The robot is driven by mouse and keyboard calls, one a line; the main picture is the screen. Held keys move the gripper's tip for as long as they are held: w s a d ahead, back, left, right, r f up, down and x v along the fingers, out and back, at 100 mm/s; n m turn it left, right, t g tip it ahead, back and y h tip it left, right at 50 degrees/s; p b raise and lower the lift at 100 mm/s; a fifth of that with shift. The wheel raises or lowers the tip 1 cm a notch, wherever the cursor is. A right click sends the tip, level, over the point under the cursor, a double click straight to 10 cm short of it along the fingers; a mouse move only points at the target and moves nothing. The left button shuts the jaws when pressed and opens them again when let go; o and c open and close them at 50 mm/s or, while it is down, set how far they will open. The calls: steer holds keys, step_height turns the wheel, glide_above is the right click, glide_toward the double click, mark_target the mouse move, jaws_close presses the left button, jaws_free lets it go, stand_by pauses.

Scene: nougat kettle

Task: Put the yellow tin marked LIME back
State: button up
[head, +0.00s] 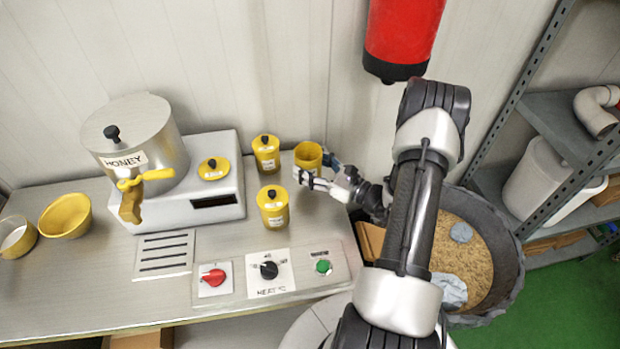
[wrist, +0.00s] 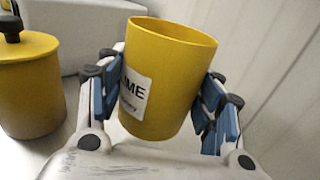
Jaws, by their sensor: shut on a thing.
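The yellow tin marked LIME (head: 307,155) is at the back right of the steel counter, without a lid.
Two lidded yellow tins (head: 266,154) (head: 273,208) stand left of the held tin. A HONEY kettle (head: 140,140) and yellow bowl (head: 66,215) are further left. Knobs line the counter front (head: 130,312). A large tub (head: 508,250) stands right, and a red cylinder (head: 400,35) hangs above.

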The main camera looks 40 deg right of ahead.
steer(key=shift+f+b, duration=0.55)
steer(key=shift+f, duration=1.65)
steer(key=shift+f, duration=0.2)
steer(key=o, duration=1.4)
